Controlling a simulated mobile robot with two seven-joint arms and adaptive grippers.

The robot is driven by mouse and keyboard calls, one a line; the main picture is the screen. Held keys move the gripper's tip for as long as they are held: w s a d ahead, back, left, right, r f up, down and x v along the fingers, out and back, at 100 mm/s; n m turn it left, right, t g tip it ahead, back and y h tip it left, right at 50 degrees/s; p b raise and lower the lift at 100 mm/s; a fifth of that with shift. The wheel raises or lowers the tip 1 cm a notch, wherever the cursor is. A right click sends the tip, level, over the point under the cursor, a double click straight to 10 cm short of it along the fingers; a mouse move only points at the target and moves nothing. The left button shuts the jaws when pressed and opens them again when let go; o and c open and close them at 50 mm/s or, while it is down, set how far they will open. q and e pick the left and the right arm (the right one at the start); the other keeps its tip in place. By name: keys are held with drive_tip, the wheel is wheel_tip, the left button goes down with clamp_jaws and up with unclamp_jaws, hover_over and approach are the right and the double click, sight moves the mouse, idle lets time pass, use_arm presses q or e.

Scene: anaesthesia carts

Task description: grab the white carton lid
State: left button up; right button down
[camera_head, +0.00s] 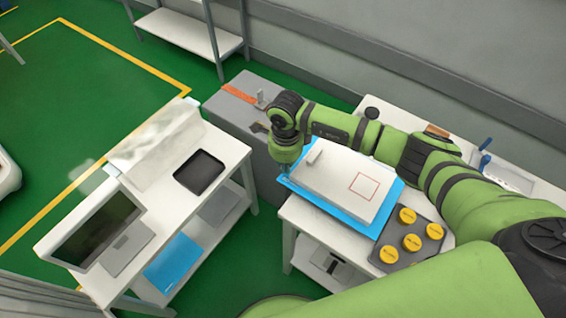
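A flat white carton lid (338,188) with a red square outline on its right part and a small raised white block (314,155) near its far left end lies on a blue mat (391,207). The mat is on a white table. My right arm reaches in from the right, over the back of the table. Its wrist points down at the lid's far left corner. My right gripper (284,171) is small and mostly hidden under the wrist, so its opening and any contact with the lid cannot be made out. My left gripper is not in view.
Several yellow-capped items stand in a dark grey tray (427,257) right of the mat. Blue-handled tools (485,160) lie behind my arm. A grey cabinet (229,115) stands behind the wrist. A white cart (135,222) on the left holds a black tray (200,171); green floor separates it from the table.

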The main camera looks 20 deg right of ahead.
sight(305, 169)
drive_tip(key=d, duration=0.1)
drive_tip(key=s+d, duration=0.1)
drive_tip(key=d, duration=0.2)
drive_tip(key=shift+s+d+f+b, duration=0.1)
drive_tip(key=shift+s+d+b, duration=0.1)
drive_tip(key=shift+s+b, duration=0.15)
drive_tip(key=shift+s+d, duration=0.2)
drive_tip(key=shift+d, duration=0.2)
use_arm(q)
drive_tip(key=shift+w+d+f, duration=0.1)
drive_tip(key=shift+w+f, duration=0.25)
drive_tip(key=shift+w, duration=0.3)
use_arm(e)
drive_tip(key=shift+w+a, duration=0.1)
